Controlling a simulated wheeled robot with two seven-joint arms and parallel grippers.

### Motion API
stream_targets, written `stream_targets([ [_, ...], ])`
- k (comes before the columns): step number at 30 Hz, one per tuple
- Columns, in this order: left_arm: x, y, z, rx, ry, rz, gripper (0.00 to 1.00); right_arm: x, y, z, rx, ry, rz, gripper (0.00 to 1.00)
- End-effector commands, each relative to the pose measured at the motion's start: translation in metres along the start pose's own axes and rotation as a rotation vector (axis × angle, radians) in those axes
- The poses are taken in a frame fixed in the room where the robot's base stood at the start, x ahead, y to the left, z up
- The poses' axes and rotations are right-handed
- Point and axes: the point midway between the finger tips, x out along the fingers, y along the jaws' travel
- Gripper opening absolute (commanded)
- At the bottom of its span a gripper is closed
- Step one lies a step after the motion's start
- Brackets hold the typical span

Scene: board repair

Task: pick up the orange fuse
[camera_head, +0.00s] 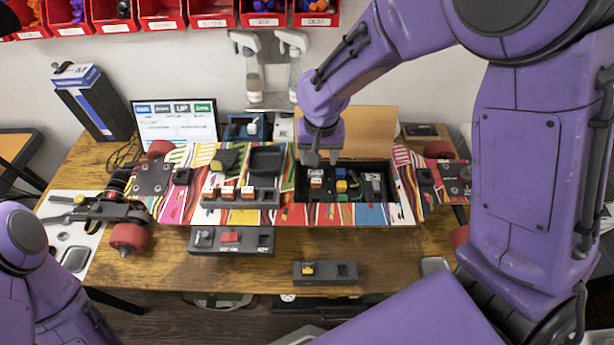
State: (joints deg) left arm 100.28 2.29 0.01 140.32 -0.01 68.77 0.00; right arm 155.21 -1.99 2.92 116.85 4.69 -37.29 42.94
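A skateboard with a striped, colourful deck (380,213) lies across the wooden table. Its open dark compartment (345,166) holds several small coloured parts. An orange-and-white fuse-like block (316,182) sits at the compartment's left side. Several similar orange-and-white blocks (228,193) stand in a row in a grey holder on the deck, left of the compartment. My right gripper (322,157) points down above the compartment's left part, just above the orange block there. Its fingertips are small and dark, and their gap is unclear. My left gripper is out of view; only my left arm shows, at lower left.
A dark tray (340,273) with a yellow-orange part lies at the table's front. Another tray (205,246) with a red part is behind it, leftward. A raised lid (368,128) stands behind the compartment. A laptop (178,121) and red bins (160,14) are at the back.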

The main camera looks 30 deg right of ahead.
Motion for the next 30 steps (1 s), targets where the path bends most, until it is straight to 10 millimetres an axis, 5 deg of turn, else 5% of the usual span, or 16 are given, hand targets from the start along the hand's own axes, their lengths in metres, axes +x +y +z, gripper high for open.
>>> stream_targets([
  [18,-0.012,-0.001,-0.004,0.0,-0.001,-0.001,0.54,0.093,-0.004,0.008,-0.001,-0.005,0.007,0.6],
  [27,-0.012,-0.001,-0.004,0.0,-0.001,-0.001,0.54,0.103,-0.004,0.007,-0.002,-0.001,0.004,0.6],
  [30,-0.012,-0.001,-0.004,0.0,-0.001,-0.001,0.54,0.103,-0.004,0.007,-0.002,-0.001,0.004,0.3],
])
